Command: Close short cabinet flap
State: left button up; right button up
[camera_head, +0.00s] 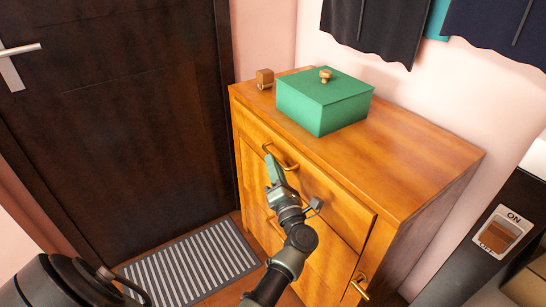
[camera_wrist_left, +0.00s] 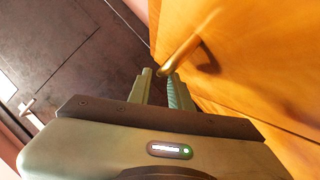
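The short wooden cabinet (camera_head: 425,150) stands against the pink wall. Its upper front panel, the flap (camera_head: 325,190), looks upright and close to flush with the front; any small gap is hard to see. A curved brass handle (camera_head: 287,165) sits near its top; it also shows in the left wrist view (camera_wrist_left: 186,50). My left gripper (camera_head: 268,160) is at the handle's left end. In the left wrist view its two fingers (camera_wrist_left: 160,77) are close together, with the handle's end between their tips. My right gripper is out of view.
A green lidded box (camera_head: 318,104) and a small wooden block (camera_head: 265,77) stand on the cabinet top. A dark door (camera_head: 110,120) and striped mat (camera_head: 192,265) are at left. Dark garments (camera_head: 375,28) hang above. A switch panel (camera_head: 502,232) is at right.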

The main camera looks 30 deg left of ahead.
pick_arm(q)
jog(key=shift+x, duration=1.25)
jog(key=shift+w+a+r, duration=0.15)
jog(key=shift+w+a, duration=0.15)
jog(key=shift+w, duration=0.2)
grip_shut()
